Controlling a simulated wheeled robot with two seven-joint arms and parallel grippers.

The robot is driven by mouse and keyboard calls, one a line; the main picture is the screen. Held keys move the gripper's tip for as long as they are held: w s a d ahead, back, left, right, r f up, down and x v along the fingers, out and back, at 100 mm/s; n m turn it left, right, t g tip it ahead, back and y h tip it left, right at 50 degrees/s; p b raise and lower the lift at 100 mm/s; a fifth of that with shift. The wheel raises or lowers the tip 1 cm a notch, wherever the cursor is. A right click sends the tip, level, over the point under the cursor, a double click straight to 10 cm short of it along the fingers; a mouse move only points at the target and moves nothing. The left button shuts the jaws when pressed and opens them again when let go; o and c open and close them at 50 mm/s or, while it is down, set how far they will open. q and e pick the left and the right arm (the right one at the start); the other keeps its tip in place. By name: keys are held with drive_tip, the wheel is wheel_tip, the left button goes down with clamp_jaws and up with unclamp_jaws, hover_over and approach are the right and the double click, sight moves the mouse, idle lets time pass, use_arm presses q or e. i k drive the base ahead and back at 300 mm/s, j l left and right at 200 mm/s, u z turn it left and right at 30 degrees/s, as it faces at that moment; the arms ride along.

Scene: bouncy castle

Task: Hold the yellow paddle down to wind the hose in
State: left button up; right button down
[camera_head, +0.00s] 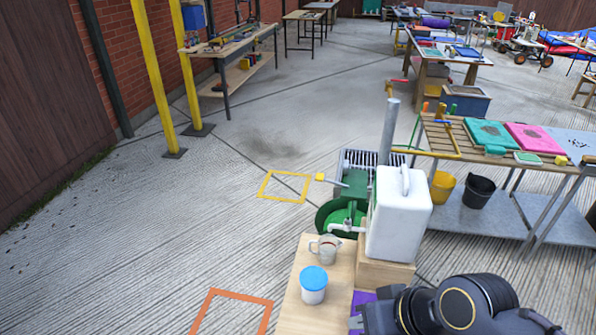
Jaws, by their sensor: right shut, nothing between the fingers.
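The yellow paddle (320,177) is a small yellow tab at the left end of a thin grey lever, beside a green housing (356,184) next to a grey post. No hand is on it. A green round tub (328,224) sits below the housing; I cannot make out a hose for certain. My right gripper (360,318) is low at the bottom, right of the wooden stand, well nearer to me than the paddle; it is shut and empty, its fingers partly hidden. My left gripper is not in view.
A white jerrycan (399,216) with a tap stands between my right arm and the paddle. A workbench (455,158) is at right.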

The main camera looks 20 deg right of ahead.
sight(319, 178)
drive_tip(key=i+j+z, duration=0.1)
drive_tip(key=i+j, duration=0.15)
drive_tip(key=i+j+z, duration=0.1)
drive_tip(key=j, duration=0.3)
drive_tip(key=i+j+z, duration=0.15)
drive_tip(key=i+j, duration=0.15)
drive_tip(key=i+j+z, duration=0.1)
drive_tip(key=j, duration=0.4)
drive_tip(key=i+j+z, duration=0.1)
drive_tip(key=i+j, duration=0.2)
drive_tip(key=i+j+z, duration=0.2)
drive_tip(key=i, duration=0.3)
drive_tip(key=i+j+z, duration=0.25)
drive_tip(key=i+j, duration=0.15)
drive_tip(key=i+l+z, duration=0.2)
drive_tip(key=i+l, duration=0.5)
